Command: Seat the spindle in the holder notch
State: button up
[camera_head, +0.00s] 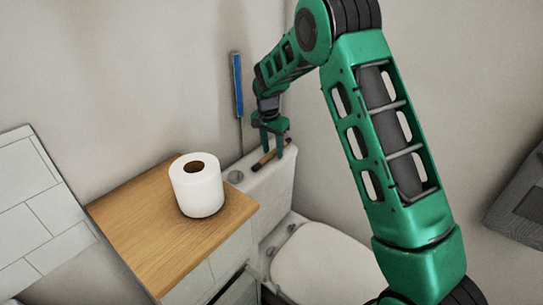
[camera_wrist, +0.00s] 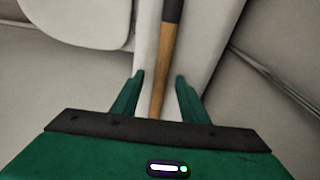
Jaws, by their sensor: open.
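The spindle, a thin wooden rod with a dark end, lies on the white toilet tank in the head view (camera_head: 264,160). In the wrist view the spindle (camera_wrist: 165,62) runs lengthwise between my fingers, its dark end pointing away from me. My gripper (camera_head: 273,147) is over the tank, pointing down. In the wrist view my gripper (camera_wrist: 159,78) is open, with a finger on each side of the rod and gaps between them. I cannot make out the holder or its notch in either view.
A white paper roll (camera_head: 197,185) stands on the wooden counter (camera_head: 150,231) left of the tank (camera_head: 272,190). A blue upright object (camera_head: 237,85) is by the wall behind. The toilet lid (camera_head: 325,262) is in front of the tank. A grey box-like object (camera_head: 518,200) is at right.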

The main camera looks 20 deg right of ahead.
grip_shut()
dwell(0.3)
